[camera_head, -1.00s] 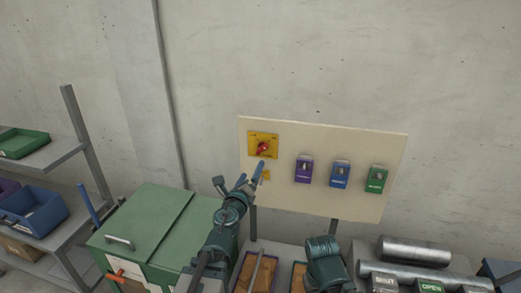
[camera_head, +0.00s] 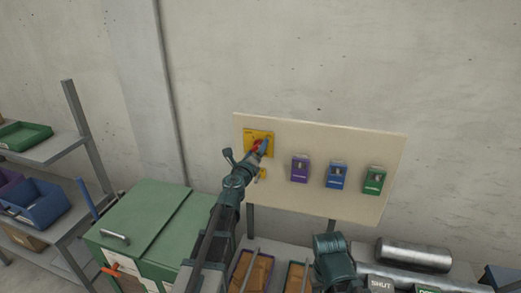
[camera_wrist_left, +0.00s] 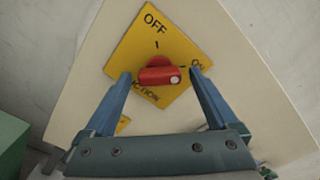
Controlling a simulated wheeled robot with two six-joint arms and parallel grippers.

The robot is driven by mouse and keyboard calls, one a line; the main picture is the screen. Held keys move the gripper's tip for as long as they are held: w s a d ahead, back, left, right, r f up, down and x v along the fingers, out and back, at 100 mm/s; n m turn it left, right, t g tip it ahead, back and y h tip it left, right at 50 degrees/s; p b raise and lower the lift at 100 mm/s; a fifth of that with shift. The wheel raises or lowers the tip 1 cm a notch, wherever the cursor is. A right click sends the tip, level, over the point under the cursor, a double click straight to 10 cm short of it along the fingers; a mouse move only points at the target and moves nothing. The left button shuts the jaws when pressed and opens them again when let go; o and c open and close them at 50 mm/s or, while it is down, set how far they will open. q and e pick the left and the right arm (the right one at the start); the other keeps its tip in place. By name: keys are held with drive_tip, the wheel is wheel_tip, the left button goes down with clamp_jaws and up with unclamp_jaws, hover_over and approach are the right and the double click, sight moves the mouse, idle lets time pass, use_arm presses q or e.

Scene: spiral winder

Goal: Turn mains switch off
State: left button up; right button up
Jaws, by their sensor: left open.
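The mains switch is a red rotary knob (camera_wrist_left: 158,74) on a yellow square plate (camera_wrist_left: 155,32), marked OFF at its top corner and ON at its right corner. The plate also shows at the upper left of the cream board in the head view (camera_head: 250,136). The knob's white dot is at its right end, on the ON side. My left gripper (camera_wrist_left: 160,76) is open, its blue fingers on either side of the knob; it also shows in the head view (camera_head: 263,146). I cannot tell whether the fingers touch the knob. My right gripper's fingers do not show.
The cream board (camera_head: 310,144) also carries a purple (camera_head: 300,169), a blue (camera_head: 337,175) and a green box (camera_head: 374,181). A green cabinet (camera_head: 140,222) stands left below. Shelves with bins (camera_head: 35,200) are farther left. A metal cylinder (camera_head: 413,254) lies at lower right.

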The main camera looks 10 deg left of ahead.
use_arm(q)
drive_tip(key=shift+a, duration=0.1)
drive_tip(key=shift+c, duration=0.4)
drive_tip(key=c, duration=1.3)
drive_tip(key=shift+n, duration=0.3)
drive_tip(key=n, duration=0.3)
drive_tip(key=shift+n, duration=0.3)
drive_tip(key=n, duration=0.4)
drive_tip(key=shift+r+n, duration=0.1)
drive_tip(key=shift+n, duration=0.2)
drive_tip(key=n, duration=0.4)
drive_tip(key=shift+s+n, duration=0.1)
drive_tip(key=shift+n, duration=2.4)
